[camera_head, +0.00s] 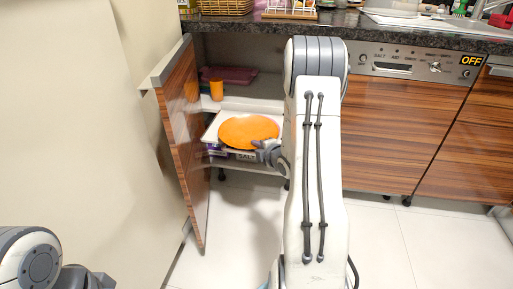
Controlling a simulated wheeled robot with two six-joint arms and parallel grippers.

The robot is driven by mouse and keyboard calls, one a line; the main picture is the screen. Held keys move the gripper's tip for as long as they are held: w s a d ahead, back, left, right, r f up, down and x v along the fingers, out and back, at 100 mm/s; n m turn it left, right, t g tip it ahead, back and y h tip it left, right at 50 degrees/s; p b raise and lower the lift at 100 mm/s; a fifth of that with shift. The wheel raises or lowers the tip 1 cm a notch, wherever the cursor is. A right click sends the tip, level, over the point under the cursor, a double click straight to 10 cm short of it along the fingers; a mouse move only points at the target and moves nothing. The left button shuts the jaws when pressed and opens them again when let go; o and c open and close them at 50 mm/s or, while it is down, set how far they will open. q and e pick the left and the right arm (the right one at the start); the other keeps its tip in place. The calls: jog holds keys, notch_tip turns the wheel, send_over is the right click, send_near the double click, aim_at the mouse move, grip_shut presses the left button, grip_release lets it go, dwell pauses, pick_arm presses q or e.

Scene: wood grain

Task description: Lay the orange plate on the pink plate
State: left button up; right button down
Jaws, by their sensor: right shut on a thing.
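The orange plate (248,131) is at the open cupboard, over a white board or shelf surface. My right gripper (268,150) is shut on its near right edge. I cannot tell whether the plate hangs free or touches what is below it. A dark pink flat thing (232,74) lies deeper in the cupboard; I cannot tell whether it is the pink plate. No other pink plate shows. My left gripper (88,279) is partly in view at the bottom left, its fingers cut off.
The wooden cupboard door (184,140) stands open to the left. An orange cup (216,90) stands inside, behind the plate. The dark countertop (260,27) runs above, with a basket (226,6) on it. My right arm hides the cupboard's right side.

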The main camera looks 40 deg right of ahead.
jog(key=shift+f+b, duration=0.4)
jog(key=shift+b, duration=0.1)
jog(key=c, duration=1)
grip_release()
jog(key=shift+r+p, duration=0.55)
jog(key=shift+p, duration=0.1)
jog(key=p+v, duration=1)
jog(key=v, duration=0.2)
